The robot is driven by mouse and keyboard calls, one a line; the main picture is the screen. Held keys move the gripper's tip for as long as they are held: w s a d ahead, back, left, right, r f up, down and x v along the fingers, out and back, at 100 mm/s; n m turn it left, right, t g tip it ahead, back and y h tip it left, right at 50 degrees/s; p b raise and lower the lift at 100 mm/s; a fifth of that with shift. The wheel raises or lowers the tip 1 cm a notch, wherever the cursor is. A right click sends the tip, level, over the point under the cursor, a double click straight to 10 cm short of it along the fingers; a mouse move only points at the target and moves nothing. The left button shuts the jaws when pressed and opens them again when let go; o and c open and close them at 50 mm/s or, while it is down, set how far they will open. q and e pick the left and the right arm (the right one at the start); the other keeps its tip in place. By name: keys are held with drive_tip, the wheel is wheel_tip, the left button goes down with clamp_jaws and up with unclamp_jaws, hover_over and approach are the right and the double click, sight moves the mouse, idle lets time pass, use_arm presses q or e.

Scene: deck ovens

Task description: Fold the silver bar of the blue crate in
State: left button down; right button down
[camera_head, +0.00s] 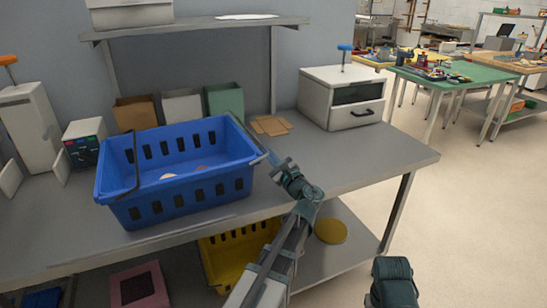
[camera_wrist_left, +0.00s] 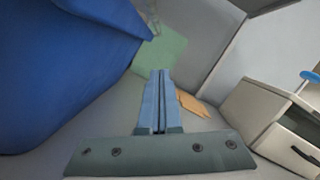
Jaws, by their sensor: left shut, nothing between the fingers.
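The blue crate (camera_head: 178,205) stands on the grey table in the head view, and its wall fills the left of the left wrist view (camera_wrist_left: 60,70). A thin grey bar (camera_head: 246,135) runs along the crate's right end, slightly outside the rim. My left gripper (camera_head: 268,156) is at the crate's right front corner, close to the right bar's near end; contact cannot be told. Its light blue fingers (camera_wrist_left: 159,85) are together with nothing between them. My right gripper's fingers do not show.
A white oven-like box (camera_head: 341,97) with a drawer stands right of the crate, with flat brown pieces (camera_head: 271,125) between them. Open bins (camera_head: 182,106) stand behind the crate. A shelf (camera_head: 200,25) hangs above. The table's right front is clear.

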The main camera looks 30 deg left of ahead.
sight(255, 138)
use_arm(q)
drive_tip(key=shift+s+a+r+p, duration=0.15)
drive_tip(key=shift+a+r+p, duration=0.75)
drive_tip(key=shift+r, duration=0.1)
drive_tip(key=shift+s+a+r+p, duration=0.15)
drive_tip(key=shift+a+r+p, duration=0.7)
drive_tip(key=shift+r+p, duration=0.1)
drive_tip(key=shift+r, duration=0.1)
drive_tip(key=shift+r+n+p, duration=0.15)
drive_tip(key=shift+n+p, duration=0.15)
drive_tip(key=shift+n, duration=0.1)
drive_tip(key=shift+r+n+g+p, duration=0.25)
drive_tip(key=shift+n+g+p, duration=0.15)
drive_tip(key=shift+n, duration=0.1)
